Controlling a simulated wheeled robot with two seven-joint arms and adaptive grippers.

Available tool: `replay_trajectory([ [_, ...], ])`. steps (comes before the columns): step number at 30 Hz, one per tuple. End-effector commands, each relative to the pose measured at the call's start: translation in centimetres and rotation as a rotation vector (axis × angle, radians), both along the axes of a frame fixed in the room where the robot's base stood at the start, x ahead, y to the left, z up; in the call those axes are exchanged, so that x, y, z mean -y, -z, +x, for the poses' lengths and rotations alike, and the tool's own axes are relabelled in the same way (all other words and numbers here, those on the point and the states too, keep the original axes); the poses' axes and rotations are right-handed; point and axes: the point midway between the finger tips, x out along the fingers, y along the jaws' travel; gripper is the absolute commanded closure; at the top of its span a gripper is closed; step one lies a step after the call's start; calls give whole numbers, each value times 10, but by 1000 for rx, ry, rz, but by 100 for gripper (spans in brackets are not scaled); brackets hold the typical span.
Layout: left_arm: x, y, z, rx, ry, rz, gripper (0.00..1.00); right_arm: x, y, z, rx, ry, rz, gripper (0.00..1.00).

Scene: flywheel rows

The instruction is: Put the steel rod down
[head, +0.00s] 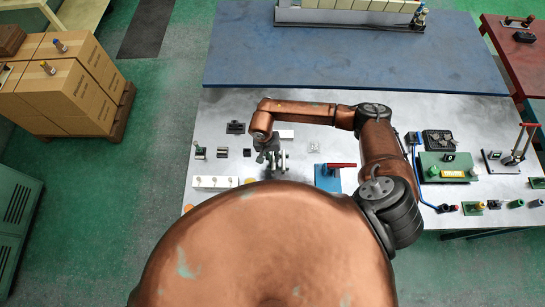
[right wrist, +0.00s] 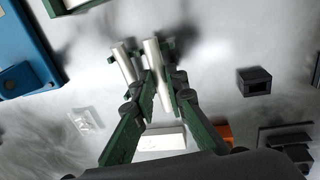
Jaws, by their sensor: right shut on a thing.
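My right gripper (head: 270,152) is low over the middle of the metal table (head: 385,110). In the right wrist view its dark green fingers (right wrist: 160,92) are closed on a silver steel rod (right wrist: 155,60), which runs up between them, slightly tilted in the picture. A second silver rod-like piece (right wrist: 125,65) shows just left of it, with small dark green parts around both. In the head view the silver pieces (head: 283,159) show small beside the gripper. I cannot tell whether the held rod touches anything below. My left gripper is not in view.
A white block (right wrist: 162,140) lies close to the gripper. A black square block (right wrist: 254,81) stands to the right in the wrist view. A blue fixture with a red handle (head: 328,178), a white strip (head: 215,182) and a green board (head: 447,166) are also on the table.

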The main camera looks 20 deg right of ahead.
Motion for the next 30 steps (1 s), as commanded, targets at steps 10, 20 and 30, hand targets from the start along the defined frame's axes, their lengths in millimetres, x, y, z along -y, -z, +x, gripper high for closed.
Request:
replay_trajectory([
  [10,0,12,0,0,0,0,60,0,9,0,0,0,0,100],
  [20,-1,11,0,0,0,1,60,0,8,0,-1,0,0,70],
  [30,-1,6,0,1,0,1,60,0,4,0,-1,1,0,70],
])
